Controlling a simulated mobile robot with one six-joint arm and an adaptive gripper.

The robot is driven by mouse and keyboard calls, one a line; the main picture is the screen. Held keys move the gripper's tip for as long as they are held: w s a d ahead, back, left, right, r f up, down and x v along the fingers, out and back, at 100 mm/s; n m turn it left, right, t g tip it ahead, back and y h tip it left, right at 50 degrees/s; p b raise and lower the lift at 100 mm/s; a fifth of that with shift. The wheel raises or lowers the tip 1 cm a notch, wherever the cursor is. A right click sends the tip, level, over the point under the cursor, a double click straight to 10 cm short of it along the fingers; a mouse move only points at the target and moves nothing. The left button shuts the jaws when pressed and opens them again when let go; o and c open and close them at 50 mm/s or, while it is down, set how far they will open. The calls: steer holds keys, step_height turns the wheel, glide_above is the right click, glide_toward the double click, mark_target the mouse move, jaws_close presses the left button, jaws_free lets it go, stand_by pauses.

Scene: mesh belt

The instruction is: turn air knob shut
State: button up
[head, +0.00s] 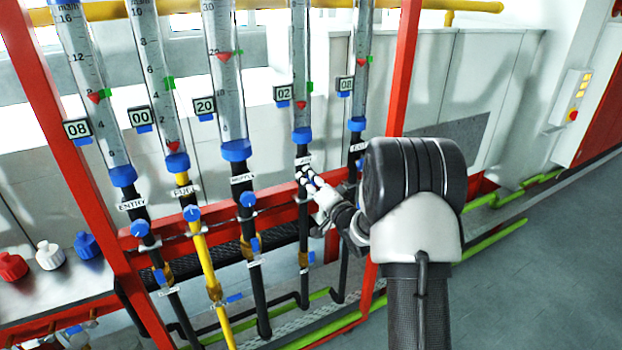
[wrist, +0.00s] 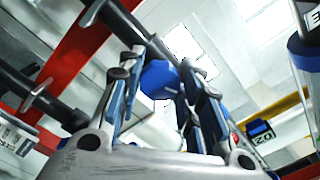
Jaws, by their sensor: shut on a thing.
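The air tube (head: 301,60) is the fourth from the left in the head view. Its small display (head: 283,94) reads 02, and its red marker (head: 301,105) sits below the green one (head: 310,88). The label below the tube is partly legible as AIR. My gripper (head: 308,176) reaches in from the right, just under that label, and hides the air knob there. In the wrist view the blue knob (wrist: 160,78) sits between the two fingers of my gripper (wrist: 163,85), which are shut on it.
Neighbouring blue knobs are on the entry (head: 140,228), fuel (head: 192,212) and muffle (head: 248,199) pipes to the left. The exit tube (head: 359,70) stands close on the right. A red frame post (head: 402,70) rises behind my arm. Floor on the right is clear.

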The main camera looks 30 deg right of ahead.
steer(key=m+p, duration=0.1)
steer(key=m, duration=0.3)
steer(key=shift+m, duration=0.3)
steer(key=shift+p, duration=0.3)
steer(key=o, duration=1.1)
steer(key=shift+s, duration=0.1)
steer(key=s, duration=1.1)
steer(key=shift+s+d, duration=0.2)
steer(key=shift+s, duration=0.2)
